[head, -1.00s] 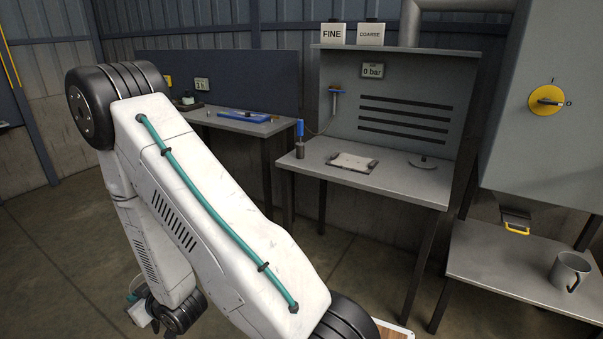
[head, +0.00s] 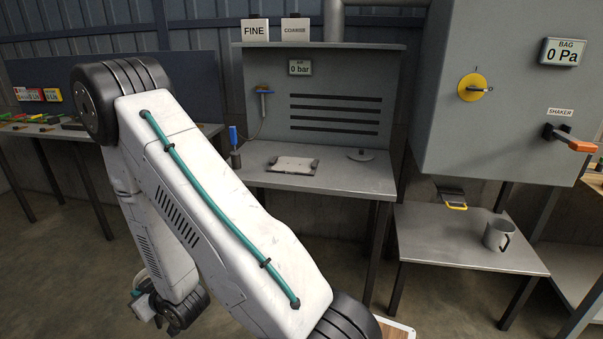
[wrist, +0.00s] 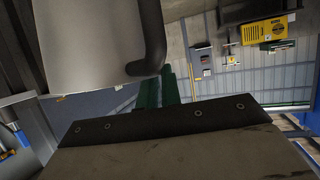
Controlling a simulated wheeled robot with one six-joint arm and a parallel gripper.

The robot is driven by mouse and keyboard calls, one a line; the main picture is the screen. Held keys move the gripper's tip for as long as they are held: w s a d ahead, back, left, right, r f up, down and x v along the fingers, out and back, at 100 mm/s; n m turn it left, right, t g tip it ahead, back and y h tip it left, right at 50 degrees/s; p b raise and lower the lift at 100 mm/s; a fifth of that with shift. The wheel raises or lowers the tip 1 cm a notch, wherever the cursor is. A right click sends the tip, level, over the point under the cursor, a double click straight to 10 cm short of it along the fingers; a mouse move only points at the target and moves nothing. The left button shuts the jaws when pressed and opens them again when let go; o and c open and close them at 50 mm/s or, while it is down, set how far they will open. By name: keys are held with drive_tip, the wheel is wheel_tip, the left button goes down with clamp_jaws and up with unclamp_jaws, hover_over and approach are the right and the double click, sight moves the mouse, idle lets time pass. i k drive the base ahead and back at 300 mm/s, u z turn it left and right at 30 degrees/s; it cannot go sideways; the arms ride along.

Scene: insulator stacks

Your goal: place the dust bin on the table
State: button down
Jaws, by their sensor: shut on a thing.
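In the wrist view a pale grey, smooth-walled body with a thick dark handle, which I take for the dust bin (wrist: 90,40), fills the upper left. My gripper (wrist: 160,88) shows as two green fingers close together at the lower end of that handle, shut on it. Their tips are partly hidden. In the head view my gripper is not clear, hidden behind my arm. A low grey table (head: 440,238) stands at the right, with a similar grey can (head: 499,234) with a dark handle upright on it.
A grey cabinet (head: 500,90) with a yellow knob hangs above the low table; an orange-tipped lever (head: 570,140) juts from it. A yellow-handled slide (head: 452,200) sits below the cabinet. A workbench (head: 340,180) holding a flat pale panel (head: 293,164) stands in the middle.

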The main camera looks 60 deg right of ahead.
sight(364, 180)
drive_tip(key=z, duration=1.8)
